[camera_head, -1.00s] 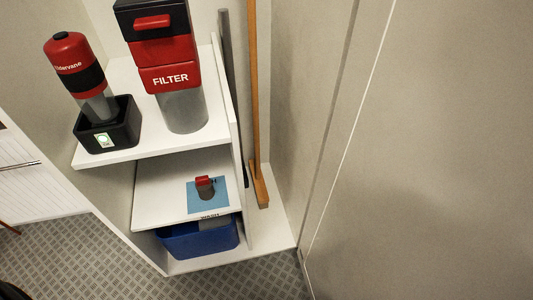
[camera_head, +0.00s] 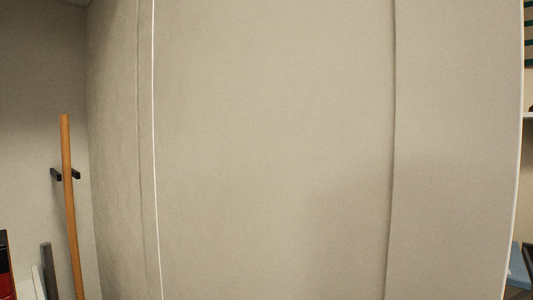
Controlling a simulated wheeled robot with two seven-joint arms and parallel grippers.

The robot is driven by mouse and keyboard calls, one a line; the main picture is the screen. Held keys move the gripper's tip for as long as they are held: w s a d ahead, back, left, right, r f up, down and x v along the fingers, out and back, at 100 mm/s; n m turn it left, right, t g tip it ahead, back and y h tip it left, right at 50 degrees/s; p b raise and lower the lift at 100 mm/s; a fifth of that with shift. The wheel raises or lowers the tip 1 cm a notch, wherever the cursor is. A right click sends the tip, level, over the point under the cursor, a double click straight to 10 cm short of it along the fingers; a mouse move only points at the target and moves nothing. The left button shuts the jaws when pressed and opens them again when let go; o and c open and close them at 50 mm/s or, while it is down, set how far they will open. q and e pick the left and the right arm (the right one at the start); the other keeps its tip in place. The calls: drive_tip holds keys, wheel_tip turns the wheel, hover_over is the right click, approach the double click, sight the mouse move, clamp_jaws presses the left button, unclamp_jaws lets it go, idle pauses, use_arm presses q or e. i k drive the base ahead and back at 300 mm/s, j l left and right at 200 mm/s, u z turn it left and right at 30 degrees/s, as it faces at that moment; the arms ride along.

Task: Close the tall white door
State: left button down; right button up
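The tall white door (camera_head: 275,150) fills most of the head view as a large pale, off-white panel. A thin bright vertical line marks its left side, and a darker vertical seam runs down its right part. Its right edge (camera_head: 516,150) shows as a narrow light strip. The door stands open, with the inside of the closet visible to its left. Its top and bottom are outside the view, and I see no handle. Neither of my grippers is in view.
In the closet at left, a wooden broom handle (camera_head: 68,190) stands upright by a small black wall holder (camera_head: 57,175). A grey pole (camera_head: 48,270) and part of a red and black object (camera_head: 4,268) show below. Past the door's right edge is a blue item (camera_head: 518,268).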

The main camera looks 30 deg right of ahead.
sight(289, 149)
drive_tip(key=k+l+u, duration=0.25)
drive_tip(key=l, duration=0.25)
drive_tip(key=k+l+u, duration=0.2)
drive_tip(key=l, duration=0.25)
drive_tip(key=k+l+u, duration=0.25)
drive_tip(key=i+l+u, duration=0.25)
drive_tip(key=l, duration=0.4)
drive_tip(key=l+u, duration=0.25)
drive_tip(key=l, duration=0.35)
